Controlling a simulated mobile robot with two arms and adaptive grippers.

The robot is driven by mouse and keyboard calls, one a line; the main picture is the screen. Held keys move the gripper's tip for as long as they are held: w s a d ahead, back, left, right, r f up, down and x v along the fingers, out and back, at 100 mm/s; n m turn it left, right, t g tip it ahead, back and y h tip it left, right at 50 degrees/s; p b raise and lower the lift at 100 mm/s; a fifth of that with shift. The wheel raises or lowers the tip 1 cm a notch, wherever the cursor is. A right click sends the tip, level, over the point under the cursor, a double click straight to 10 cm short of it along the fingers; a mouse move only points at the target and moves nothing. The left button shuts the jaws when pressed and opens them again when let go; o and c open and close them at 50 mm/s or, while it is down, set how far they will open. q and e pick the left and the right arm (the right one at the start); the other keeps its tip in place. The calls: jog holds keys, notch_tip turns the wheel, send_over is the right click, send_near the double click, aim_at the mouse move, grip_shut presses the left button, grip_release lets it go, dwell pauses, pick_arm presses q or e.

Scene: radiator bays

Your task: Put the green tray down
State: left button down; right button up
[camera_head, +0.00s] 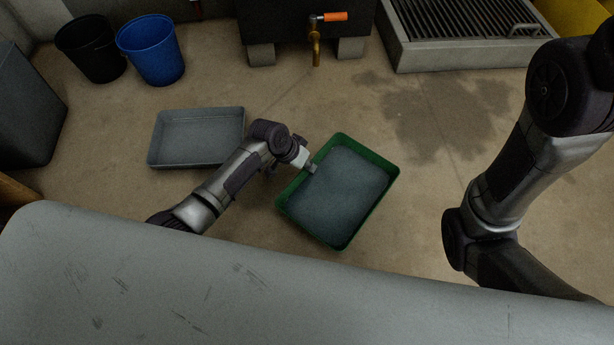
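The green tray (370,203) lies turned at an angle in the middle of the view and holds dark bluish-grey liquid. My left gripper (311,167) is at the tray's upper left rim, with its fingers against the rim and seemingly shut on it. The fingertips are small and partly hidden. I cannot tell whether the tray's underside touches the floor. My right arm comes down on the right side; its gripper does not show.
A grey tray (242,138) lies on the floor to the left. A black bucket (90,48) and a blue bucket (151,50) stand behind it. An orange-handled tap (316,45) and a grated basin (455,55) are at the back. Wet floor (440,120) lies right of the green tray.

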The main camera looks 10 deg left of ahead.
pick_arm(q)
jog(key=shift+w+a+f, duration=0.1)
jog(key=shift+w+a, duration=0.05)
jog(key=shift+a, duration=0.05)
notch_tip(320, 180, down, 4)
jog(key=b, duration=0.4)
jog(key=c, duration=1.3)
grip_release()
